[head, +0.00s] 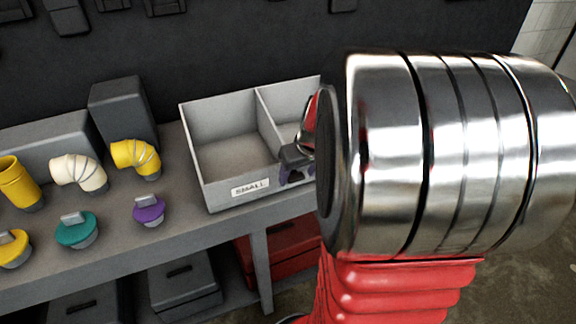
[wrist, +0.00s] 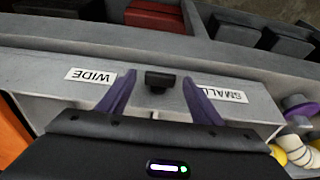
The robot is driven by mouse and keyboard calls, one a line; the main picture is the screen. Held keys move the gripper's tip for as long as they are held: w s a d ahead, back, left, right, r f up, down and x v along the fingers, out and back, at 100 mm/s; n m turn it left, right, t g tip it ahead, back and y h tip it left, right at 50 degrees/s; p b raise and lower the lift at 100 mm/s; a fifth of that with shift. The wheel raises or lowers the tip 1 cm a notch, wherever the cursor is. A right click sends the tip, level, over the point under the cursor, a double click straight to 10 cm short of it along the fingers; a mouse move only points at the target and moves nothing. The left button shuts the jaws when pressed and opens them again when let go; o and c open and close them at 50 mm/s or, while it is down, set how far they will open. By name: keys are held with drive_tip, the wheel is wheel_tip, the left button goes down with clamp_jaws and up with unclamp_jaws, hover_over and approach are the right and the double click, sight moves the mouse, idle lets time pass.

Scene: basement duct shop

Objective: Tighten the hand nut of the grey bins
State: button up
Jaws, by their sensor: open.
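The grey bins (head: 197,160) stand on the bench, with a SMALL label on the left one in the head view. In the wrist view the bins (wrist: 50,103) carry the labels WIDE and SMALL. A black hand nut (wrist: 161,80) sits on the front wall between the two labels. My gripper (wrist: 158,77) is open, with one purple finger on each side of the nut and visible gaps; I cannot tell how deep the fingers reach. In the head view my gripper (head: 290,178) is at the bins' front, and my arm hides the right bin and the nut.
On the bench left of the bins are yellow (head: 136,158) and cream (head: 78,173) elbows, a teal cap (head: 76,231) and a purple cap (head: 149,211). Dark boxes (head: 123,112) stand behind. A red case (head: 285,249) is below the bench.

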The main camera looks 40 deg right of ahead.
sight(303, 177)
drive_tip(key=shift+c, duration=0.3)
drive_tip(key=c, duration=1)
drive_tip(key=shift+d+y, duration=0.15)
drive_tip(key=shift+y, duration=0.25)
drive_tip(key=y, duration=0.1)
drive_tip(key=d+m+t+y, duration=0.1)
drive_tip(key=y, duration=0.2)
drive_tip(key=shift+s+d+f+t, duration=0.25)
drive_tip(key=shift+t, duration=0.15)
drive_tip(key=y, duration=0.1)
drive_tip(key=m+t+y, duration=0.1)
drive_tip(key=y, duration=0.1)
drive_tip(key=d+f+t+y, duration=0.1)
drive_tip(key=y, duration=0.1)
drive_tip(key=shift+s+f+m, duration=0.1)
drive_tip(key=shift+s+m, duration=0.05)
drive_tip(key=shift+m, duration=0.15)
drive_tip(key=shift+s+d+f+m+t+y, duration=0.1)
drive_tip(key=shift+f+m+t+y, duration=0.35)
drive_tip(key=shift+y, duration=0.5)
drive_tip(key=shift+w+f+m+t+y, duration=0.1)
drive_tip(key=shift+f+m+t+y, duration=0.1)
drive_tip(key=shift+t+y, duration=0.55)
drive_tip(key=shift+s+d+f+m+t+y, duration=0.1)
drive_tip(key=shift+f+m+t+y, duration=0.25)
drive_tip(key=shift+y, duration=0.75)
drive_tip(key=shift+a, duration=0.1)
